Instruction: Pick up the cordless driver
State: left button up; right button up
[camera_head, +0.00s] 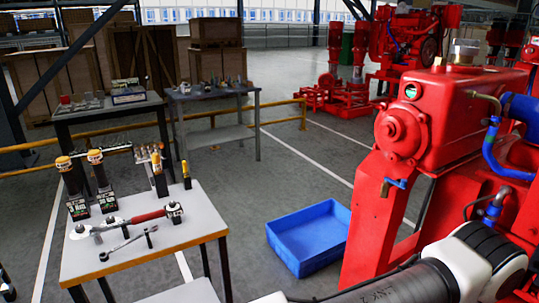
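Two tall black tools with orange-yellow tops stand upright side by side at the left of the near table; they look like cordless drivers. One driver (74,188) is at the far left, and the other driver (102,182) is just to its right. I cannot tell which one the task means. Both stand on wide dark bases with printed labels. Neither of my grippers is in view. A white link of one of my arms shows at the bottom right, far from the drivers.
The near table (190,231) also holds a red-handled wrench (147,217), a smaller wrench (128,243) and upright tools (158,171) at its back. A blue crate (310,232) lies on the floor to the right. A red pumpset (440,115) fills the right side. Yellow rails (225,114) run behind.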

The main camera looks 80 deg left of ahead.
aim_at(64, 164)
jog(key=u, duration=3.7)
